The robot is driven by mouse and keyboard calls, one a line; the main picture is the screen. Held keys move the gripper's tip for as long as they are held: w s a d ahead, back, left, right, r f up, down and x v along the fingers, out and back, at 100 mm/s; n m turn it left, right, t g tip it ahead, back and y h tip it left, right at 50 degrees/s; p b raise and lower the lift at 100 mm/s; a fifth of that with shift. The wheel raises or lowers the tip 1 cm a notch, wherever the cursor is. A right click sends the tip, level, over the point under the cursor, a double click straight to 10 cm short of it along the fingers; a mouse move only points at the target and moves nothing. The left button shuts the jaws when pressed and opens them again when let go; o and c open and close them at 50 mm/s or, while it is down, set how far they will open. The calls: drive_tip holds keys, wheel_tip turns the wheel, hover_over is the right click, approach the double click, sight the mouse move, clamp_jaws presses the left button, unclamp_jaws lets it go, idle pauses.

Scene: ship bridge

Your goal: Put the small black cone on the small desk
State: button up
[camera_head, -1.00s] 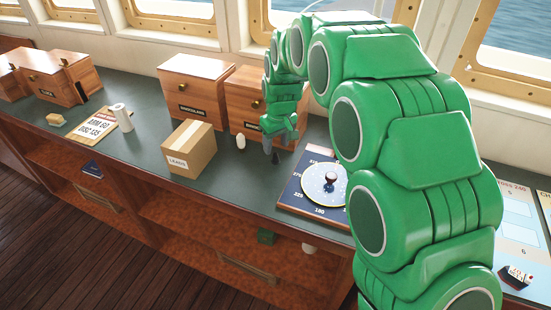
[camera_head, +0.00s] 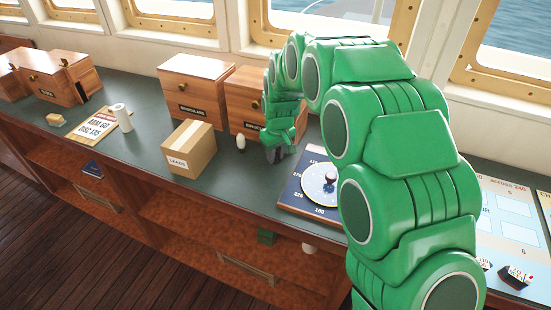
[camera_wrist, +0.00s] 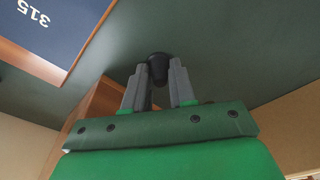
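The small black cone (camera_wrist: 160,59) shows in the wrist view at the tips of my gripper (camera_wrist: 160,75). The two grey fingers stand apart with the cone between or just beyond their tips, and I cannot tell whether they touch it. In the head view my gripper (camera_head: 279,154) is low over the dark green counter top, between the white egg-shaped object and the compass board; the cone is hidden there by the gripper. I cannot pick out a separate small desk in these views.
A compass board (camera_head: 295,206) lies close right of my gripper. A white egg-shaped object (camera_head: 241,143), a cardboard box (camera_head: 189,150) and wooden cabinets (camera_head: 196,92) stand to the left and behind. The counter's front edge is near, with open shelves (camera_head: 190,215) below.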

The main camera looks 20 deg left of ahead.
clamp_jaws()
drive_tip(key=shift+r, duration=0.3)
wheel_tip(320, 180, up, 3)
drive_tip(key=shift+s+d+f, duration=0.1)
drive_tip(key=shift+s, duration=0.05)
drive_tip(key=s+d+r, duration=0.8)
drive_tip(key=s+r, duration=0.1)
drive_tip(key=s, duration=0.2)
drive_tip(key=shift+r, duration=0.3)
